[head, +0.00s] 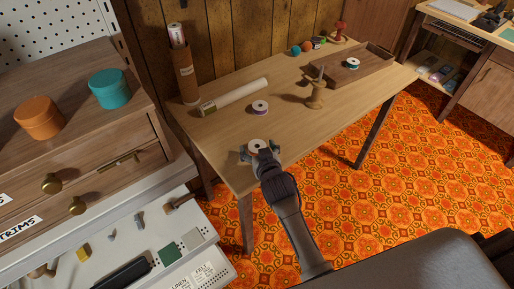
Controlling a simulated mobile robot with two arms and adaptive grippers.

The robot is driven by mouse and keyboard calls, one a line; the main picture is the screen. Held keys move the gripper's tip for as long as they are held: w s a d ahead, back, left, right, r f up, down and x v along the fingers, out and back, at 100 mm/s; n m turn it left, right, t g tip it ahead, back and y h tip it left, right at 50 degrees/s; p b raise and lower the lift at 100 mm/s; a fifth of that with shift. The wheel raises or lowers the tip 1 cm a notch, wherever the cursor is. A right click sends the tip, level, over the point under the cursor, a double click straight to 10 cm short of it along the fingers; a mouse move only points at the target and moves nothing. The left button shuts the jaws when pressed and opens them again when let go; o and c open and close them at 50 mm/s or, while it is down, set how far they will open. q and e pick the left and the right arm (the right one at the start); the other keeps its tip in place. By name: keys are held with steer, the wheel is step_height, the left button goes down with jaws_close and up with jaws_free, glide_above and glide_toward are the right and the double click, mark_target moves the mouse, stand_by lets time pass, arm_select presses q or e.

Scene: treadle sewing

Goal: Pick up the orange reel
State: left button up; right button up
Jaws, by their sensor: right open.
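My right gripper (259,153) is open at the near edge of the wooden table (222,130). A small reel with a pale round top (256,145) stands there, between or just beyond its fingers. The gripper hides most of the reel's side, so I cannot tell its thread colour or whether the fingers touch it. No reel shows clearly orange thread. A reel with a pale top and purple side (260,107) stands farther back on the table. My left gripper is not in view.
A white roll (235,96), a wooden spool stand (315,95) and a wooden tray (375,61) holding a teal reel (352,63) are on the table. Small balls and a red spool (340,31) stand at the back. A drawer cabinet with orange (40,118) and teal tins (109,89) is left.

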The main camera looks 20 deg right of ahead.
steer(key=shift+w+f, duration=0.2)
steer(key=shift+w, duration=0.35)
steer(key=c, duration=1.1)
